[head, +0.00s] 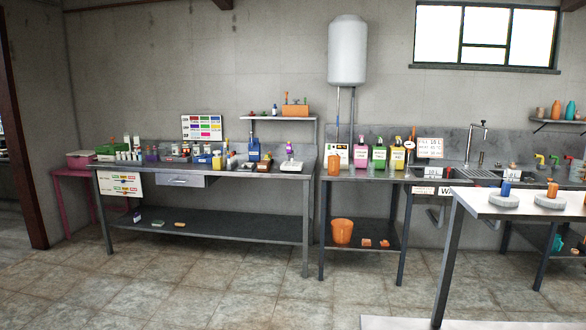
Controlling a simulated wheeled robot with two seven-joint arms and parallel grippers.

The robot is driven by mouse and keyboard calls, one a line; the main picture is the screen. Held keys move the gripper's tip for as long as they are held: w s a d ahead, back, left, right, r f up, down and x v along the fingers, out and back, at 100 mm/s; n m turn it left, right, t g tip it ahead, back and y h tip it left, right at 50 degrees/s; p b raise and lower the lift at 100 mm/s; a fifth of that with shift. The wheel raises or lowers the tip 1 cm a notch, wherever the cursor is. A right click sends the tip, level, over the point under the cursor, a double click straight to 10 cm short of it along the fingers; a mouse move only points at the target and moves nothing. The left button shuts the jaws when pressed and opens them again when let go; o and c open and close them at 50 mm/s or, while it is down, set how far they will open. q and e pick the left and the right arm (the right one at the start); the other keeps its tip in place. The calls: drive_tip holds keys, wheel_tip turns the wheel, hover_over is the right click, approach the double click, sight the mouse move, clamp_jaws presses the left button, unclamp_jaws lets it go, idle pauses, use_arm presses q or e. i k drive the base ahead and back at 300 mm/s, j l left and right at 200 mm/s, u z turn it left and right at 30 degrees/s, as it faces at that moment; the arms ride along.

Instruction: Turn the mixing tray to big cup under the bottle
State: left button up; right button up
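I cannot single out a mixing tray or a big cup with certainty from this distance. Pink (361,156), green (379,156) and yellow (397,157) bottles stand in a row on the middle steel bench (375,177). An orange cup (334,165) stands left of them. On the near table (520,207) at right, two round grey discs carry small items: a blue one (506,188) on the left disc (503,200) and an orange one (552,189) on the right disc (550,202). Neither of my grippers is in view.
A long steel bench (230,172) at left holds many small containers and a blue piece of equipment (253,149). A white tank (347,50) hangs on the wall. An orange bucket (342,231) stands on a lower shelf. The tiled floor (200,285) in front is clear.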

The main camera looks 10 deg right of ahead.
sight(292, 163)
drive_tip(key=i+j, duration=0.25)
drive_tip(key=j, duration=0.15)
drive_tip(key=i+j+u, duration=0.1)
drive_tip(key=i+j, duration=0.15)
drive_tip(key=j, duration=0.15)
drive_tip(key=i+j, duration=0.2)
drive_tip(key=i, duration=0.2)
drive_tip(key=i+j, duration=0.2)
drive_tip(key=i, duration=0.2)
drive_tip(key=i+j, duration=0.2)
drive_tip(key=i, duration=0.2)
drive_tip(key=i+z, duration=0.35)
drive_tip(key=i, duration=0.35)
drive_tip(key=i+z, duration=0.35)
drive_tip(key=i, duration=0.35)
drive_tip(key=i+z, duration=0.2)
drive_tip(key=i, duration=0.3)
drive_tip(key=i+z, duration=0.2)
drive_tip(key=i, duration=0.25)
drive_tip(key=i+j+z, duration=0.2)
drive_tip(key=i, duration=0.3)
drive_tip(key=i+z, duration=0.2)
drive_tip(key=i, duration=0.15)
drive_tip(key=i+j+z, duration=0.2)
drive_tip(key=i+l, duration=0.05)
drive_tip(key=i, duration=0.05)
